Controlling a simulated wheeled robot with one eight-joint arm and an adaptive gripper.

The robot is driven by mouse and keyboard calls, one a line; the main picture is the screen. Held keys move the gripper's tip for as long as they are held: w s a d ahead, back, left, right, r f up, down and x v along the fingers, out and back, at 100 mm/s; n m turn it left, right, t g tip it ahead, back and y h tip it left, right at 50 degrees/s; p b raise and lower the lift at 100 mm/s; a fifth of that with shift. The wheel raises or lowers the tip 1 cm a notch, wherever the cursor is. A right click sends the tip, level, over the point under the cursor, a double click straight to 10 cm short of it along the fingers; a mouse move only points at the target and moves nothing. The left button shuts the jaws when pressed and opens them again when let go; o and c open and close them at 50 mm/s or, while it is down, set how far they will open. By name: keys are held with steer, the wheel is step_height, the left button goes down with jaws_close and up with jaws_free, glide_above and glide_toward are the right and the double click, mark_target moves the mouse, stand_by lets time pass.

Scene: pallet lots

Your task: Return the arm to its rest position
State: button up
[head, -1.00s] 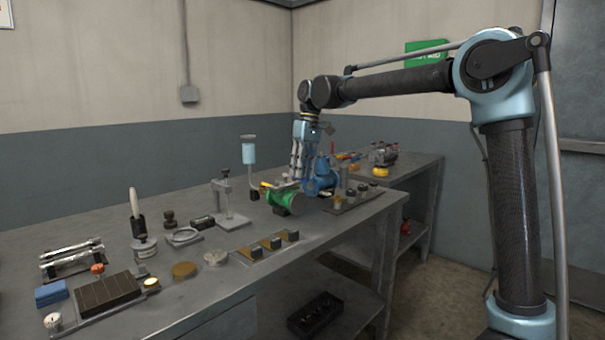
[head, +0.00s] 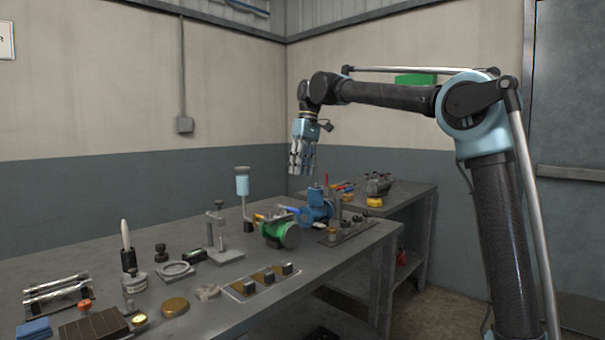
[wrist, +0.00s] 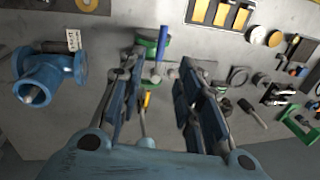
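My gripper (head: 301,170) hangs fingers down in the air above the workbench (head: 190,308), clear of everything on it. In the wrist view my gripper (wrist: 158,68) has its two fingers spread apart with nothing held between them. Below it stand a green pump-like part (head: 280,231) and a blue pipe fitting (head: 318,207). The wrist view shows the blue fitting (wrist: 50,72) with a white tag at left, and the green part (wrist: 153,47) beyond the fingertips, partly hidden by them.
A small stand (head: 218,232), a light-blue cup on a post (head: 242,186), a plate with brass pieces (head: 262,279) and several small parts crowd the bench. A second bench (head: 405,189) stands behind at right. The air around my gripper is free.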

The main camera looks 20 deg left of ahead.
steer(key=s+d+f+m+t, duration=0.1)
steer(key=d+f+m, duration=0.3)
steer(key=d, duration=1.3)
steer(key=d+f+m+t, duration=0.15)
steer(key=d+f, duration=0.55)
steer(key=d, duration=1.1)
steer(key=s+d+f+m+t, duration=0.1)
steer(key=s+d+f+m, duration=0.2)
steer(key=s+d+f, duration=0.6)
steer(key=s+d+f+m+h, duration=0.1)
steer(key=s+d+f+m, duration=0.3)
steer(key=s+d+f, duration=0.5)
step_height(320, 180, down, 8)
steer(key=shift+s+d+f+t, duration=0.1)
steer(key=shift+s+d+t, duration=0.2)
steer(key=shift+d, duration=0.9)
steer(key=shift+a, duration=0.15)
